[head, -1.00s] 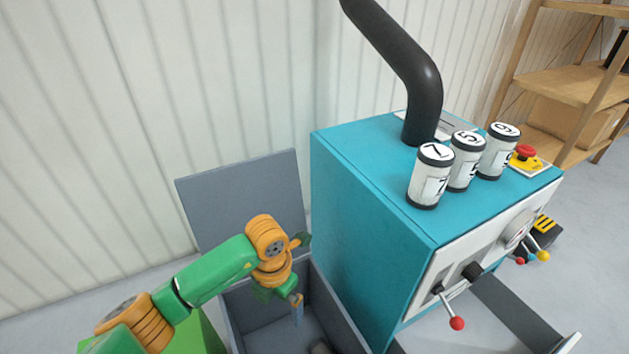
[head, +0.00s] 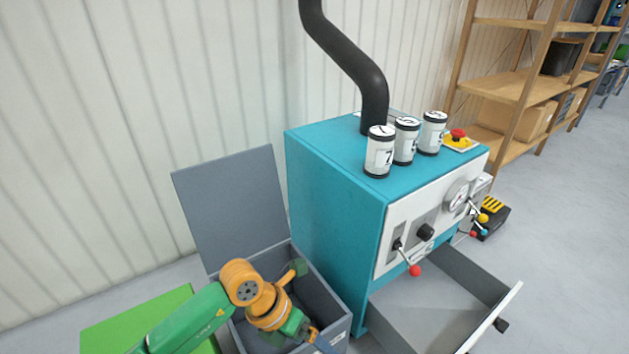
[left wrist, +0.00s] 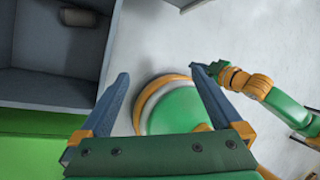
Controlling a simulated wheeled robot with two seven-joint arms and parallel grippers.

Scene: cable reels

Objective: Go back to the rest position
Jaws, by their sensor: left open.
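My left gripper (head: 318,342) is at the lower edge of the head view, by the near rim of the open grey bin. In the left wrist view its two blue-grey fingers (left wrist: 160,92) are spread apart with nothing between them. Another green and orange arm, my right one, shows at the right of that view. Its gripper (left wrist: 212,69) is small and partly behind a left finger, so its jaws cannot be read. The right gripper is not in the head view.
A grey bin (head: 338,326) with its lid up stands beside a teal machine (head: 325,200). Three numbered white canisters (head: 406,141) stand on top. The machine's grey drawer (head: 483,278) is pulled out. A green box (head: 130,318) is left. A grey cylinder (left wrist: 77,17) lies in the bin.

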